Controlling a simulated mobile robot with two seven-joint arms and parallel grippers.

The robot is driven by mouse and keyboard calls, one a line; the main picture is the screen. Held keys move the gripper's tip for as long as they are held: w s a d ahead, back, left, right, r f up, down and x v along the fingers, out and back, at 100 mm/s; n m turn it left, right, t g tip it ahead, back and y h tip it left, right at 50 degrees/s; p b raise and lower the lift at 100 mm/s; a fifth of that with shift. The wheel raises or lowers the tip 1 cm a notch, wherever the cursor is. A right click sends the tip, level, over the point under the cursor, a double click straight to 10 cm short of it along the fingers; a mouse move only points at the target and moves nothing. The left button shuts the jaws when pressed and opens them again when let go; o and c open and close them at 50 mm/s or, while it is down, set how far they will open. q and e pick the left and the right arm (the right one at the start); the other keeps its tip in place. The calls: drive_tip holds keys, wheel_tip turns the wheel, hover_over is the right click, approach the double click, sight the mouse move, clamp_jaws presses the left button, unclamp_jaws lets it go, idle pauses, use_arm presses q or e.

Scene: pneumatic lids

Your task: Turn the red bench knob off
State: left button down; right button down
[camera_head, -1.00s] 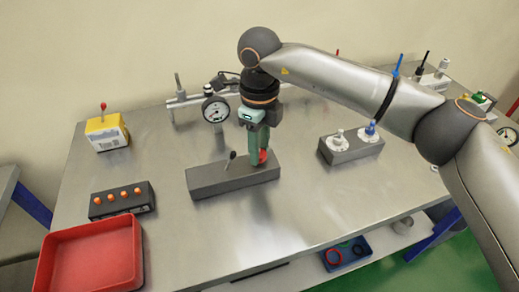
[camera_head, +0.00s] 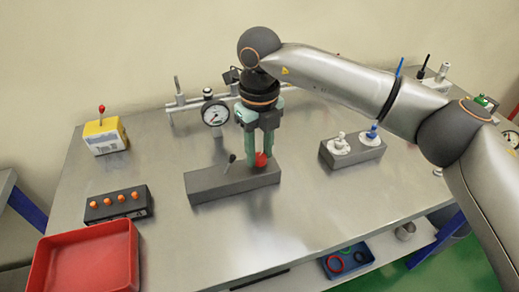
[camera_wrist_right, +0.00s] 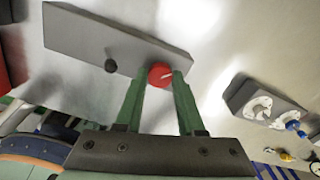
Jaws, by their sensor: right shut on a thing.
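The red knob (camera_head: 262,160) sits on the right end of a long grey block (camera_head: 215,185) on the metal bench. A black knob or lever (camera_head: 231,159) stands on the same block, left of it. My right gripper (camera_head: 259,163) points down from above, with its two green fingers on either side of the red knob, shut on it. In the right wrist view the red knob (camera_wrist_right: 160,74) shows between the fingertips (camera_wrist_right: 158,76), with a pale mark on its right part. My left gripper is not in view.
Right of the block is a grey base with white and blue valves (camera_head: 352,150). A pressure gauge (camera_head: 215,113) stands on a pipe behind. At left are a yellow box (camera_head: 104,136), a panel with orange buttons (camera_head: 118,204) and a red tray (camera_head: 85,260). The front middle of the bench is clear.

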sight(259, 157)
drive_tip(key=c, duration=0.5)
unclamp_jaws()
wheel_tip(259, 157, up, 13)
drive_tip(key=shift+f, duration=0.2)
idle(0.3)
